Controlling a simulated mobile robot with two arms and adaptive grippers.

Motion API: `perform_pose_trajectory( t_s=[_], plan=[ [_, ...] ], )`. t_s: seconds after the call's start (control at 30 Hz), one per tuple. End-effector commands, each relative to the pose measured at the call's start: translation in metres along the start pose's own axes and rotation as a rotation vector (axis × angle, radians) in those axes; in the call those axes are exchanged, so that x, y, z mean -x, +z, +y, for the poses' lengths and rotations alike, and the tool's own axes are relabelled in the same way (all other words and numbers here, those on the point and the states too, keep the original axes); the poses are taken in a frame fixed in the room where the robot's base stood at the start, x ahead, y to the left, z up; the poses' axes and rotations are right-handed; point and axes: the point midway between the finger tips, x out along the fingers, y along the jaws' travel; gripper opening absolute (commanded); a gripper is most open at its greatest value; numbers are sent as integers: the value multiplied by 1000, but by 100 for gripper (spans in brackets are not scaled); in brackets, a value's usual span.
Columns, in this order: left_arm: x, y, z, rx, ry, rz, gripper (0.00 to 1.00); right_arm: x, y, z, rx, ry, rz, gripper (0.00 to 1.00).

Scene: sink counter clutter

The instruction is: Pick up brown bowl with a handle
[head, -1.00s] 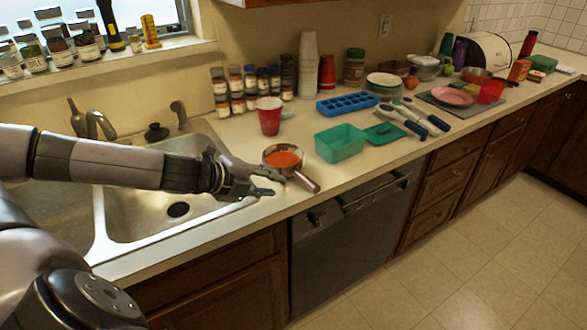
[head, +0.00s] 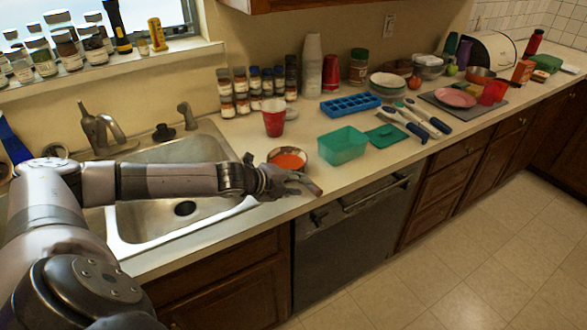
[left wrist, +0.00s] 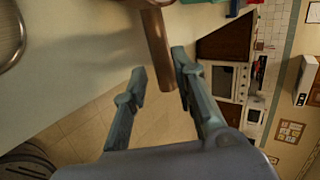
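The brown bowl with a handle (head: 288,159) sits on the counter by the sink's right rim, with orange inside. Its handle points toward the front edge of the counter. My left gripper (head: 302,181) is at the handle, in front of the bowl, and partly hides it. In the left wrist view the brown handle (left wrist: 157,48) comes down from the top, its end between the two spread fingers (left wrist: 159,68). A gap shows on both sides of the handle, so the fingers are open around it. My right gripper is not in view.
A red cup (head: 273,122) stands behind the bowl. A green container (head: 342,146) stands close on its right, with a green lid (head: 387,135) beyond. The sink (head: 150,225) is on the left. Spice jars (head: 240,95) line the wall.

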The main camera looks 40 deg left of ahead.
Motion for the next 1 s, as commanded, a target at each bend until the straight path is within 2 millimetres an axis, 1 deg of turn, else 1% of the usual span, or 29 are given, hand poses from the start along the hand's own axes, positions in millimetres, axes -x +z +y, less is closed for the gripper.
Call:
perform_pose_trajectory(
  t_s=[0.03,0.17,0.27,0.43,0.5,0.6,0.7,0.87,0.9,1.0],
  plan=[
    [-4,0,-2,2,-2,1,25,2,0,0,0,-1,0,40],
    [-10,0,-1,1,0,1,25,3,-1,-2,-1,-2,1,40],
    [-18,1,-3,3,-1,1,25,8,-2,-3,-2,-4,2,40],
    [-39,6,-6,1,-2,0,25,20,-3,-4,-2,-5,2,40],
    [-49,6,-4,3,-2,2,25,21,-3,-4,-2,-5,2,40],
    [-58,6,-3,1,-1,1,25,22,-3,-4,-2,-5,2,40],
    [-62,6,-2,-1,0,1,25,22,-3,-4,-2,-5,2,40],
    [-62,6,-1,-1,0,1,25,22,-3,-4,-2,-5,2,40],
    [-62,6,-1,-1,0,1,25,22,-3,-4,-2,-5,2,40],
    [-61,6,-1,-1,0,1,18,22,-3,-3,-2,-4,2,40]
  ],
)
